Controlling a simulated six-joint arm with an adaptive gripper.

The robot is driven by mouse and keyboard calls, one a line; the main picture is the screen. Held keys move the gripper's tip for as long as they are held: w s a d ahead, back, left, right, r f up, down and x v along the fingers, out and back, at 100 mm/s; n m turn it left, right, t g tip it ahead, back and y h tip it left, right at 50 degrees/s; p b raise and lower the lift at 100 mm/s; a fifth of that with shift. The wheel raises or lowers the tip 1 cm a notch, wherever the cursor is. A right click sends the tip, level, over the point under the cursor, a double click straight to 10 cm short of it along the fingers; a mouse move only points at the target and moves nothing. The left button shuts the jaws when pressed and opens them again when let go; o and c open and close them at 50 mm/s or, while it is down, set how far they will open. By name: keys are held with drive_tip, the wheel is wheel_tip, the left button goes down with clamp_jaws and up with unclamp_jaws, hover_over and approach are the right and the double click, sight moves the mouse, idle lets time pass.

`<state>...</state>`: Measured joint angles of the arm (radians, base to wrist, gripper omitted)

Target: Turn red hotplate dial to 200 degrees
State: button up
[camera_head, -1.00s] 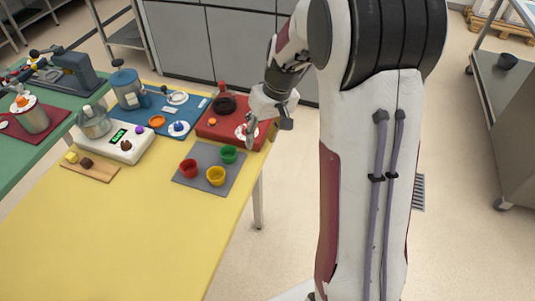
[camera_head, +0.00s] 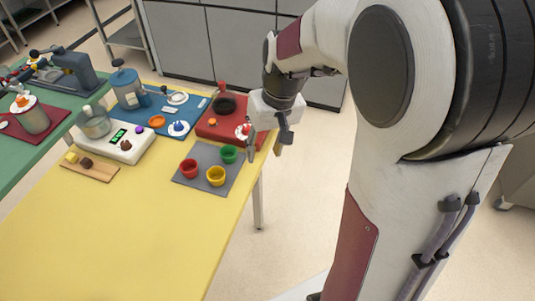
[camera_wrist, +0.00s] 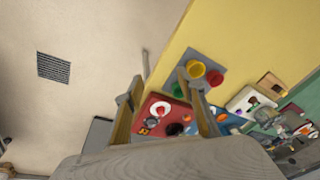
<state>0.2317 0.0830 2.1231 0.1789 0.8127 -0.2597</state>
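The red hotplate (camera_head: 207,130) lies at the table's far right corner. Its dial, a red knob on a white disc (camera_head: 243,130), is at its right side; the pointer angle is too small to read. My gripper (camera_head: 265,150) points down just right of the dial, at the table's right edge, with its fingers apart. In the wrist view, the open gripper (camera_wrist: 160,76) frames the red hotplate (camera_wrist: 147,110), and the dial (camera_wrist: 160,108) shows between the fingers. Nothing is between the fingertips, and I see no contact with the dial.
A dark round plate (camera_head: 224,105) sits on the hotplate. A grey mat (camera_head: 200,158) with red, yellow and green cups lies in front. A blue board (camera_head: 165,103) and a white scale (camera_head: 135,149) are to the left. The front of the yellow table (camera_head: 120,235) is clear.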

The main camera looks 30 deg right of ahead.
drive_tip(key=shift+s+a+r, duration=0.2)
drive_tip(key=shift+s+r, duration=0.15)
drive_tip(key=shift+s, duration=0.25)
drive_tip(key=shift+s+a+r, duration=0.2)
drive_tip(key=shift+s+r, duration=0.1)
drive_tip(key=shift+s, duration=0.35)
drive_tip(key=shift+s+a+r, duration=0.2)
drive_tip(key=shift+s+r, duration=0.15)
drive_tip(key=shift+s, duration=0.25)
drive_tip(key=s+a+r+t, duration=0.2)
drive_tip(key=s+r, duration=0.2)
drive_tip(key=s, duration=0.2)
drive_tip(key=s+a+r+n+t+h, duration=0.1)
drive_tip(key=s+a+r, duration=0.1)
drive_tip(key=s, duration=0.5)
drive_tip(key=shift+s+a+r+t, duration=0.3)
drive_tip(key=shift+r+t, duration=0.1)
drive_tip(key=shift+r, duration=0.5)
idle(2.2)
